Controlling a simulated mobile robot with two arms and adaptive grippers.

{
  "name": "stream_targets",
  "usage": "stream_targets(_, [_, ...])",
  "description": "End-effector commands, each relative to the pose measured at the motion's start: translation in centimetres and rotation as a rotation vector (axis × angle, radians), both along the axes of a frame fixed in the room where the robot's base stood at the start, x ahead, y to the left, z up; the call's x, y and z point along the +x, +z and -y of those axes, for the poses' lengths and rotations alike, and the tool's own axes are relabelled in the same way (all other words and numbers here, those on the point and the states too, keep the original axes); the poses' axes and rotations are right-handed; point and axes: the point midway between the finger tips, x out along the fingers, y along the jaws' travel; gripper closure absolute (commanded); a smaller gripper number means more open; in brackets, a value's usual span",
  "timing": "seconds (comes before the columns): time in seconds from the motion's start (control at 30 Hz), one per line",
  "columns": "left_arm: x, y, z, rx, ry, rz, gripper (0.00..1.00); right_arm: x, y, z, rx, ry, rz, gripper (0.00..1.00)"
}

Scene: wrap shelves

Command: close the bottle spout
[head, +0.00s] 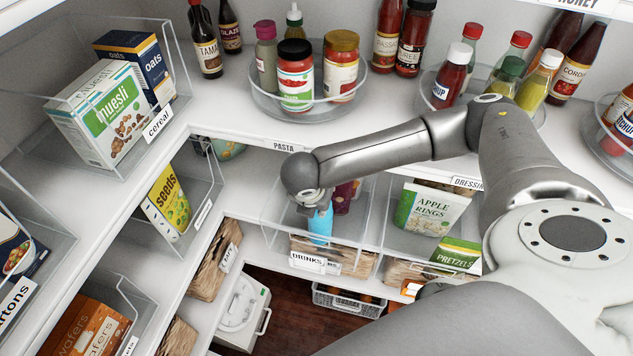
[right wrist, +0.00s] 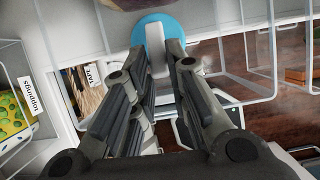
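The blue bottle (head: 320,226) stands in the clear bin labelled DRINKS (head: 355,255). In the right wrist view I look down on its round blue top (right wrist: 181,27), with a pale grey spout (right wrist: 156,62) across it. My right gripper (head: 312,199) is just above the bottle, pointing down, and partly hidden by my wrist. In the right wrist view my right gripper (right wrist: 159,56) has its fingertips a short way apart, one on each side of the spout; I cannot tell whether they touch it. My left gripper is not in view.
A dark purple item (head: 343,197) stands close beside the bottle in the same bin. The bin's clear walls surround them. The shelf with jars on a turntable (head: 307,108) is above and behind. A bin with apple rings (head: 428,210) is to the right.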

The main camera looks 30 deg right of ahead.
Motion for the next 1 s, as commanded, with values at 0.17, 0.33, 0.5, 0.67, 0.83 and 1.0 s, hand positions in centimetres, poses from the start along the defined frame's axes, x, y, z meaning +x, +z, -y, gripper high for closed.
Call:
stream_targets(0.17, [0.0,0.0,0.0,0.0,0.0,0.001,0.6,0.0,0.0,0.0,0.0,0.0,0.0,1.0])
stream_targets(0.33, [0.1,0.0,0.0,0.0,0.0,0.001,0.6,-0.2,-0.3,-0.2,-0.029,0.002,0.017,1.0])
stream_targets(0.5, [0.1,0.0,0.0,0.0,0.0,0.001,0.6,-0.5,-1.0,-0.6,-0.109,0.005,0.084,1.0])
stream_targets(0.67, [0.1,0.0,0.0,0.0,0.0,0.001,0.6,-0.7,-1.6,-0.8,-0.198,0.004,0.156,1.0])
stream_targets(0.83, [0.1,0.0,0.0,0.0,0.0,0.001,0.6,-0.8,-2.3,-1.0,-0.292,0.003,0.233,1.0])
stream_targets(1.0, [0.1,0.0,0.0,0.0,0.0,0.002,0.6,-0.9,-2.8,-1.0,-0.361,0.002,0.291,1.0])
